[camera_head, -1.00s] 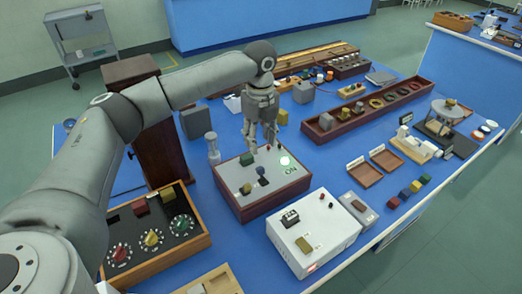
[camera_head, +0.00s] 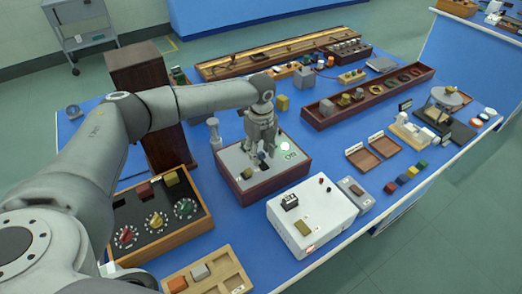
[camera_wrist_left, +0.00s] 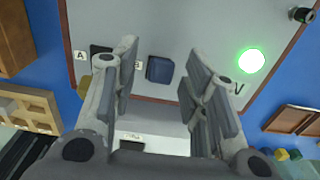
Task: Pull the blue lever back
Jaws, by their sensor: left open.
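The grey-topped box (camera_head: 234,160) with dark red sides stands on the blue bench. Its blue lever (camera_wrist_left: 160,69) shows from above in the left wrist view as a dark blue square knob beside a "B" label. My left gripper (camera_head: 262,152) is open and points down over the box. In the left wrist view its fingers stand apart on either side of the blue lever, and I cannot tell whether they touch it. In the head view the fingers partly hide the lever. A green lamp (camera_wrist_left: 251,61) glows on the box, beside "ON" lettering in the head view. My right gripper is not in view.
A white box (camera_head: 330,222) stands in front right of the lever box. A wooden dial panel (camera_head: 155,222) and compartment tray (camera_head: 225,272) lie left and front left. A tall brown block (camera_head: 150,90) stands behind left. A long red-brown tray (camera_head: 370,101) lies behind right.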

